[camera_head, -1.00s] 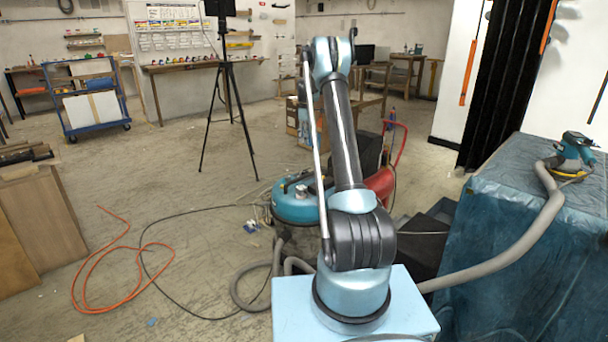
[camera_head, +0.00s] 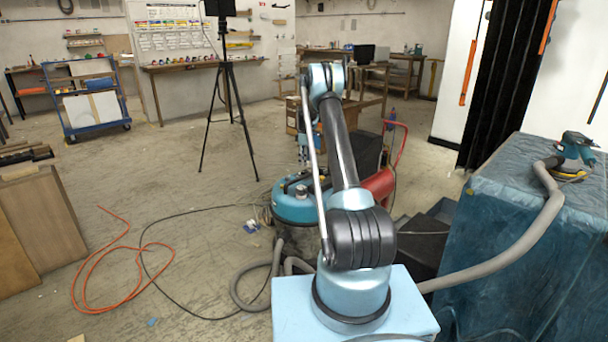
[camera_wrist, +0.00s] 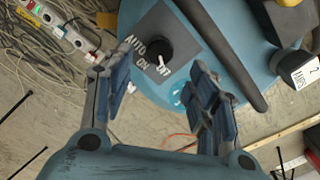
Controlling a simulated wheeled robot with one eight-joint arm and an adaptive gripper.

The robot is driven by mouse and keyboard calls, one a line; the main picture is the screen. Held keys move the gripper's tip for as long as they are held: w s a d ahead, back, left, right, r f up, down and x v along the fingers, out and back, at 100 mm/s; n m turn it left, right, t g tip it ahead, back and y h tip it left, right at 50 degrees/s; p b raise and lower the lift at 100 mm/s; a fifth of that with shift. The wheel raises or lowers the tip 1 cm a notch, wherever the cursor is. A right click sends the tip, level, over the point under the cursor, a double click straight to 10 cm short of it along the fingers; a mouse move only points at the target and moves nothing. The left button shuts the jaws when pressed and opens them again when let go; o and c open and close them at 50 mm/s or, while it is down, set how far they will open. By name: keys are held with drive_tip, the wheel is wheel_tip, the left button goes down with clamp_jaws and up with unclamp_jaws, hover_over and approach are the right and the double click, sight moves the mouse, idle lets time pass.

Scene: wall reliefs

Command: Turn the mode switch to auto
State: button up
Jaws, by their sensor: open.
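The mode switch (camera_wrist: 158,47) is a round black knob with a white pointer, on a dark grey plate on the teal vacuum (camera_wrist: 220,40). The plate reads AUTO, ON and what looks like OFF, the last partly covered by the pointer. The pointer faces the lower right in the wrist view, toward that last label. My gripper (camera_wrist: 162,82) is open and empty, its fingers apart on either side below the knob, not touching it. In the head view the vacuum (camera_head: 294,208) stands on the floor beyond my arm; the switch cannot be made out there.
A black bar-like handle (camera_wrist: 227,55) runs beside the switch plate. A power strip (camera_wrist: 55,25) and cables lie at the upper left. A grey hose (camera_head: 500,257) leads to a sander on the blue-covered table (camera_head: 515,240). A tripod (camera_head: 228,100) stands farther back.

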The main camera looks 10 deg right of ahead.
sight(305, 171)
wheel_tip(305, 171, down, 8)
drive_tip(key=shift+r, duration=0.25)
drive_tip(key=c, duration=1.1)
drive_tip(key=shift+a, duration=0.15)
